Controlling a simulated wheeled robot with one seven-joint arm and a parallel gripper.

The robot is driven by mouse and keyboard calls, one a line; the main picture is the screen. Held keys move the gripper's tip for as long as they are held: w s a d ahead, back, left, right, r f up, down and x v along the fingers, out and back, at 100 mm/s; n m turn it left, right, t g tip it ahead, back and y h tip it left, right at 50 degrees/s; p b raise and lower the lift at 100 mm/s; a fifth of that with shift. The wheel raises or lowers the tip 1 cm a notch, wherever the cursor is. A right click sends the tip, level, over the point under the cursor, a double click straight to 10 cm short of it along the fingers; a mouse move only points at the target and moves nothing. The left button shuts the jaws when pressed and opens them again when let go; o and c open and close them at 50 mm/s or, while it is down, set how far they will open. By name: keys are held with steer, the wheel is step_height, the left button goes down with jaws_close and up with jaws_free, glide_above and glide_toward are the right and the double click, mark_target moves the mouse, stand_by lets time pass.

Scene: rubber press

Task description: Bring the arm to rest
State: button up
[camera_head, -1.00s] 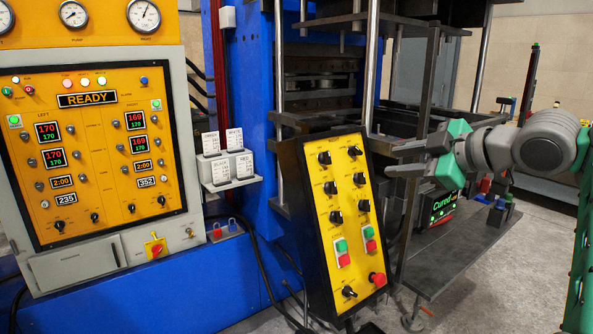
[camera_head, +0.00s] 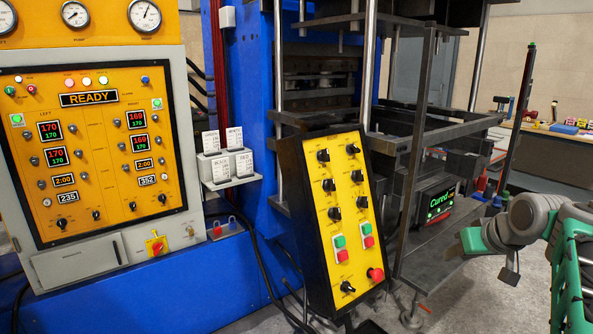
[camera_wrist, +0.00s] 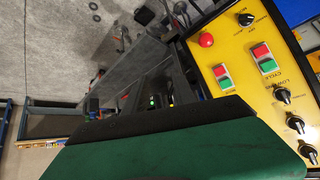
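My gripper (camera_head: 468,241) is at the lower right of the head view, at the end of my grey and green arm. It hangs in front of the press's right side, at about the height of the lower dark shelf. Its fingers do not show clearly, so I cannot tell whether it is open or shut. No held object shows. In the wrist view, a broad green part with a black edge, which looks like my gripper (camera_wrist: 185,140), fills the bottom.
A yellow control panel (camera_head: 337,215) with knobs and buttons stands left of my arm; it also shows in the wrist view (camera_wrist: 240,45). A lit "Cured" display (camera_head: 439,203) sits by the dark shelf (camera_head: 425,262). A bench (camera_head: 560,150) stands behind at right. Grey floor is open.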

steer(key=s+a+f+m+g+h, duration=0.1)
steer(key=s+a+f+m+g, duration=0.15)
steer(key=s+a+f, duration=0.5)
steer(key=s+a+f+m+g, duration=0.2)
steer(key=s+a+f+g, duration=0.15)
steer(key=s+f, duration=0.85)
steer(key=s+a+r+n+t+p, duration=0.1)
steer(key=a+r+n, duration=0.3)
steer(key=a, duration=0.7)
steer(key=shift+s+r+p, duration=0.3)
steer(key=shift+s+r, duration=0.05)
steer(key=shift+c, duration=0.3)
